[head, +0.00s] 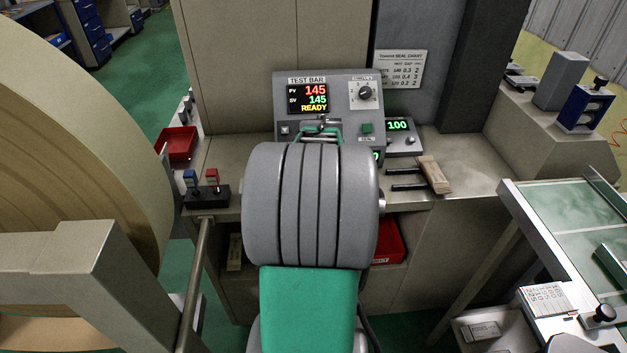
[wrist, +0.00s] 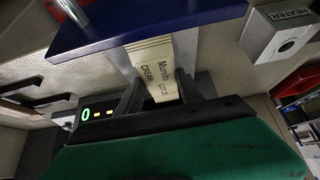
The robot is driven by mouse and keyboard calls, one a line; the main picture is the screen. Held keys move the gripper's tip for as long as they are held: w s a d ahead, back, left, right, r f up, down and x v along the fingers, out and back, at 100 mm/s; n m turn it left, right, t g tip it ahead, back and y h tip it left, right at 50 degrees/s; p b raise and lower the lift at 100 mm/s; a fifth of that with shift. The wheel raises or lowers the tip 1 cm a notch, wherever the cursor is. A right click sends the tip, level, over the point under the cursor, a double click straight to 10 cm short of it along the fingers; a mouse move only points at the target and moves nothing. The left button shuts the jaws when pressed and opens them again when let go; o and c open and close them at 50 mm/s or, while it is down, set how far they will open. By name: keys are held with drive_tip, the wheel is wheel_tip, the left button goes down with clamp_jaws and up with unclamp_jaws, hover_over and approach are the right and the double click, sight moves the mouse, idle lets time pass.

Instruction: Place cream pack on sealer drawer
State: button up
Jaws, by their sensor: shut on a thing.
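My gripper (wrist: 158,84) is shut on the cream pack (wrist: 160,68), a pale packet with dark print that reads CREAM and a lot mark. The pack stands between the two dark fingers in the wrist view. Its far end meets the edge of a blue plate (wrist: 145,22); I cannot tell whether they touch. In the head view my arm hides the gripper and the pack. The grey sealer (head: 345,97), marked TEST BAR, stands behind my arm; its display reads 145, 145 and READY. I cannot make out its drawer for certain.
A tan block with two black prongs (head: 434,174) lies on the bench right of my arm. A red tray (head: 178,143) and a switch box (head: 207,197) are on the left. A HEATER box (wrist: 285,38) is at the right in the wrist view. A large roll (head: 85,130) fills the left.

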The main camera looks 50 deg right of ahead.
drive_tip(key=shift+f, duration=0.1)
drive_tip(key=o, duration=1.4)
drive_tip(key=shift+o, duration=0.2)
drive_tip(key=shift+s+a+r, duration=0.1)
drive_tip(key=shift+s+r, duration=0.05)
drive_tip(key=shift+r, duration=0.45)
drive_tip(key=v, duration=1.1)
drive_tip(key=shift+b, duration=0.35)
drive_tip(key=shift+a+r, duration=0.1)
